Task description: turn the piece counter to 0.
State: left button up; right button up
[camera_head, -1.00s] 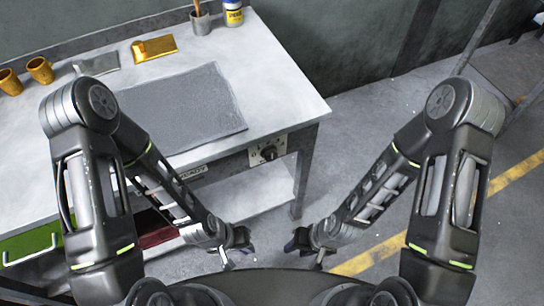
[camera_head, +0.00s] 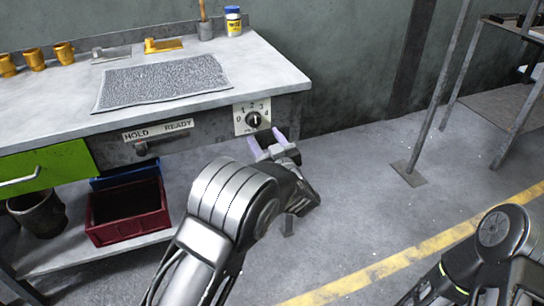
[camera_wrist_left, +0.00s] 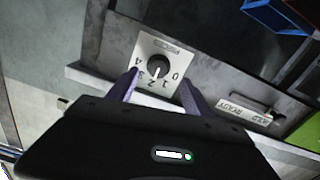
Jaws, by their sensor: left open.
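The piece counter (camera_head: 243,128) is a white plate with digits 0 to 4 around a black knob (camera_head: 254,119), on the bench's front face near its right end. In the left wrist view the counter plate (camera_wrist_left: 145,47) appears upside down. The knob (camera_wrist_left: 158,67) carries a white pointer mark that seems to point near 2. My left gripper (camera_head: 266,140) is open and empty, just in front of and slightly below right of the knob. In the left wrist view its fingers (camera_wrist_left: 158,88) lie apart on either side of the knob, not visibly touching it. My right gripper is out of view.
A HOLD/READY switch (camera_head: 145,147) sits left of the counter. The bench top (camera_head: 270,70) overhangs above. Below are a green drawer (camera_head: 45,170) and a red bin (camera_head: 128,215). The floor to the right is clear up to a metal post (camera_head: 435,100).

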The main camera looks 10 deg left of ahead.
aim_at(256, 123)
pick_arm(q)
jog(key=shift+d+r, duration=0.1)
jog(key=shift+r, duration=0.15)
jog(key=b+x, duration=0.1)
jog(key=x, duration=0.6)
jog(key=shift+w+a, duration=0.25)
jog(key=shift+w, duration=0.1)
jog(key=shift+c, duration=0.6)
jog(key=c, duration=1)
